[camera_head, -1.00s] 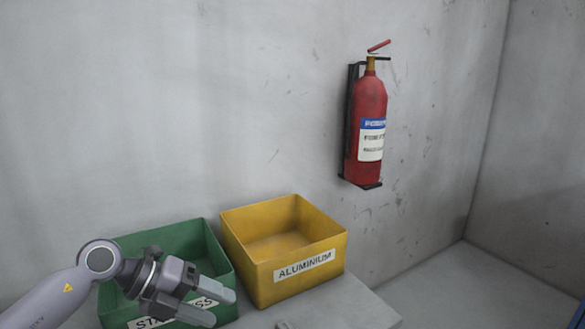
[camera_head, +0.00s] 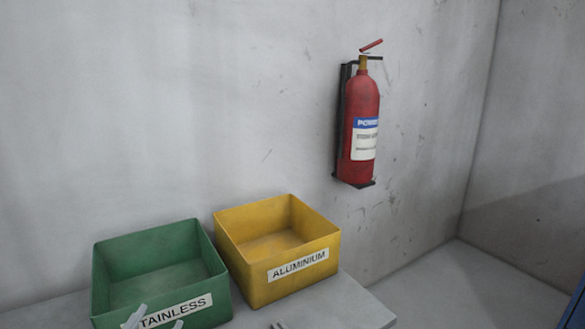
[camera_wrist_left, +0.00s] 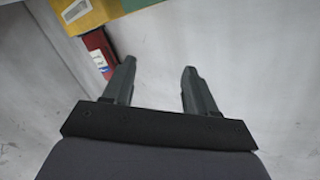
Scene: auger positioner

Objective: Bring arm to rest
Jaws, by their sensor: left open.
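My left gripper (camera_head: 155,320) shows only its fingertips at the bottom edge of the head view, in front of the green bin. In the left wrist view its two fingers (camera_wrist_left: 158,75) stand well apart with nothing between them, so it is open and empty. My right gripper is not clearly seen in either view.
A green bin (camera_head: 104,283) labelled as stainless and a yellow bin (camera_head: 316,248) labelled ALUMINIUM stand side by side on a grey surface (camera_head: 340,305). A red fire extinguisher (camera_head: 365,100) hangs on the wall. A small grey piece (camera_head: 278,325) at the bottom edge is unclear.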

